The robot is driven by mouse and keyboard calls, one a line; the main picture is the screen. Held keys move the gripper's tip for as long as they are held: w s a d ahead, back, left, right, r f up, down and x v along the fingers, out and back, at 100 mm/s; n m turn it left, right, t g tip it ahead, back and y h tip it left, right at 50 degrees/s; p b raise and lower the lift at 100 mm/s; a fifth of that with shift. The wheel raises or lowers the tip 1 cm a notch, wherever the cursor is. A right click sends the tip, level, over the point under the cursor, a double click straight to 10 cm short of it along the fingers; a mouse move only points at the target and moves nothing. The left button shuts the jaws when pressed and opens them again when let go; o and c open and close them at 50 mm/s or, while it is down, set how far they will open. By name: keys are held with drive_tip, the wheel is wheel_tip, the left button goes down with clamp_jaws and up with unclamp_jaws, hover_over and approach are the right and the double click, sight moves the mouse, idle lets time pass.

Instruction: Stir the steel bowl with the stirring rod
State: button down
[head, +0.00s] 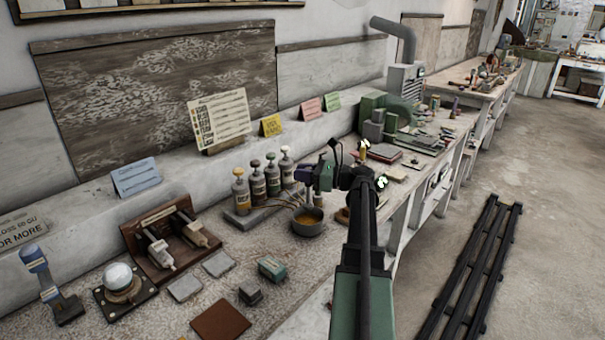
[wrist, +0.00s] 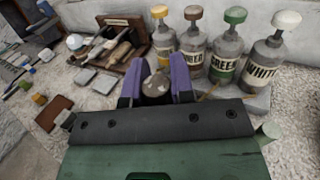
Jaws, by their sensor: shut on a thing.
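The steel bowl (head: 308,229) stands on the bench near its front edge, with a yellow-brown filling showing inside. My gripper (head: 304,178) is above the bowl, pointing left. In the wrist view its two purple fingers (wrist: 156,84) are closed on a thick grey-brown piece (wrist: 156,88), which looks like the top of the stirring rod. The rod's lower part is hidden in the wrist view and too small to make out clearly in the head view, so I cannot tell whether it touches the filling. The bowl does not show in the wrist view.
Several labelled bottles (wrist: 235,55) stand on a slab behind and left of the bowl. A wooden rack with tools (head: 170,240), a white sphere on a stand (head: 119,277) and small blocks (head: 272,268) lie further left. Green machinery (head: 385,118) stands to the right.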

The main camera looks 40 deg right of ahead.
wheel_tip(320, 180, down, 7)
drive_tip(key=b, duration=0.6)
drive_tip(key=shift+s, duration=0.1)
